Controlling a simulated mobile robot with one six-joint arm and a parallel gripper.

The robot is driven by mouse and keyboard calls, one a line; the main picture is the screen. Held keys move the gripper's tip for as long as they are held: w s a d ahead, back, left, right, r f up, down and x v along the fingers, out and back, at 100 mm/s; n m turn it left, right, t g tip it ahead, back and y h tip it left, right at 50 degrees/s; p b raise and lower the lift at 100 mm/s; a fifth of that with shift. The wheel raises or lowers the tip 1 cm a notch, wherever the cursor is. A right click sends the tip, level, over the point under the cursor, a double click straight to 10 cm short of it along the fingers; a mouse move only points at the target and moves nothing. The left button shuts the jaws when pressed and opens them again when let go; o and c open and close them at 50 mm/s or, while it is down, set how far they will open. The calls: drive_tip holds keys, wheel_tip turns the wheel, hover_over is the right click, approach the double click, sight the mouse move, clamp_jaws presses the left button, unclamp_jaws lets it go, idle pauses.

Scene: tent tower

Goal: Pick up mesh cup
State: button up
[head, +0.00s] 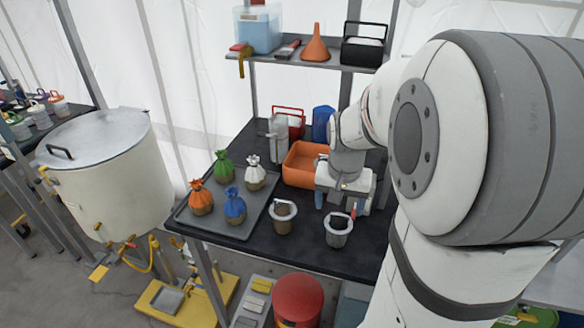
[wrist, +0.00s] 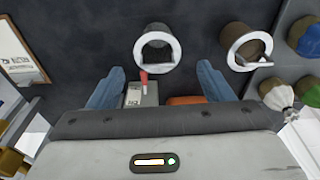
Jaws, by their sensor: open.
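A grey cup with a pale rim (head: 338,232), which looks like the mesh cup, stands upright near the front edge of the black table. A brownish cup with a similar rim (head: 283,218) stands to its left. My gripper (head: 336,204) is open and empty, just behind the grey cup. In the wrist view the grey cup (wrist: 157,62) lies ahead of the gap between the blue fingers of my gripper (wrist: 160,80), apart from them. The brownish cup (wrist: 247,60) is to its right there.
A grey tray (head: 227,229) with several tied bags is at the left. An orange bin (head: 301,168) stands behind my gripper. A grey item with a red handle (wrist: 143,90) shows between the fingers. A shelf (head: 303,61) rises at the back.

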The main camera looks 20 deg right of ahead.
sight(339, 222)
drive_tip(key=shift+w+d+f, duration=0.3)
drive_tip(key=shift+d+f, duration=0.1)
drive_tip(key=shift+d, duration=0.05)
drive_tip(key=shift+w+d+f, duration=0.1)
drive_tip(key=shift+d+f, duration=0.05)
drive_tip(key=shift+f, duration=0.25)
drive_tip(key=shift+w+d+f+p, duration=0.1)
drive_tip(key=shift+w+f+p, duration=0.1)
drive_tip(key=shift+f, duration=0.95)
drive_tip(key=shift+w+d+f+p, duration=0.1)
drive_tip(key=shift+w+f, duration=0.1)
drive_tip(key=shift+f, duration=0.9)
drive_tip(key=shift+w+d+f+p, duration=0.1)
drive_tip(key=shift+w+f+p, duration=0.1)
drive_tip(key=shift+f, duration=0.95)
drive_tip(key=shift+c, duration=0.5)
drive_tip(key=c, duration=0.6)
